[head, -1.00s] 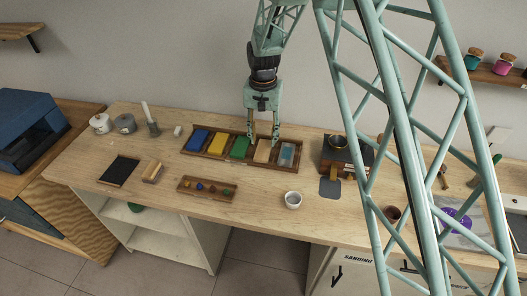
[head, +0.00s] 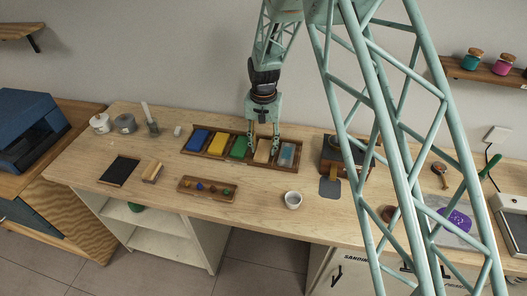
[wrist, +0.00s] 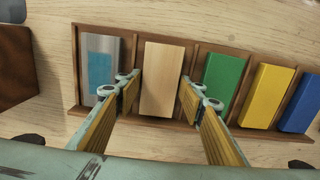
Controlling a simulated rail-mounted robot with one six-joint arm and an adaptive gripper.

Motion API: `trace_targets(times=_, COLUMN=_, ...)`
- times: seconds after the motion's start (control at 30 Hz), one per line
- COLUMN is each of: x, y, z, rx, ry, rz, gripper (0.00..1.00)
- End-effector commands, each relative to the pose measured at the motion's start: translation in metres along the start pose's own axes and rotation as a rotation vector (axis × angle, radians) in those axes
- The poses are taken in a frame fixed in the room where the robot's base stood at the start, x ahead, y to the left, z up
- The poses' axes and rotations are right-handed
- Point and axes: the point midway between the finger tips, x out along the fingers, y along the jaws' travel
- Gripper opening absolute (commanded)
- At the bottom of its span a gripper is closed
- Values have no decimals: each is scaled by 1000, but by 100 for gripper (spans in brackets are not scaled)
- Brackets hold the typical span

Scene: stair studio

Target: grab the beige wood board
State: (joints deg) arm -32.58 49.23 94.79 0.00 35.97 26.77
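The beige wood board (wrist: 160,78) lies in a compartment of the brown wooden tray (wrist: 188,127), between a green board and a grey-and-blue one. It also shows in the head view (head: 263,150), partly hidden by my fingers. My gripper (head: 264,150) is open over the tray. In the wrist view its two fingers (wrist: 158,97) stand on either side of the near part of the beige board, with a gap on each side. I cannot tell exactly how low the fingertips are.
The green board (wrist: 222,82), yellow board (wrist: 265,95) and blue board (wrist: 301,103) fill the other compartments, with the grey-and-blue board (wrist: 101,65) on the other side. A dark box (head: 345,150) stands right of the tray.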

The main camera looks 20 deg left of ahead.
Motion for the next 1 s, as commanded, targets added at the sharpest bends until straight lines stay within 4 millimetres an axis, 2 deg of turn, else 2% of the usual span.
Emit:
trace_targets(times=0.13, x=0, y=0, z=0, rx=0, ry=0, rz=0, gripper=36)
trace_targets(times=0.3, x=0, y=0, z=0, rx=0, ry=0, rz=0, gripper=22)
trace_targets(times=0.73, x=-3, y=0, z=0, rx=0, ry=0, rz=0, gripper=22)
trace_targets(times=1.0, x=-17, y=0, z=0, rx=0, ry=1, rz=-1, gripper=22)
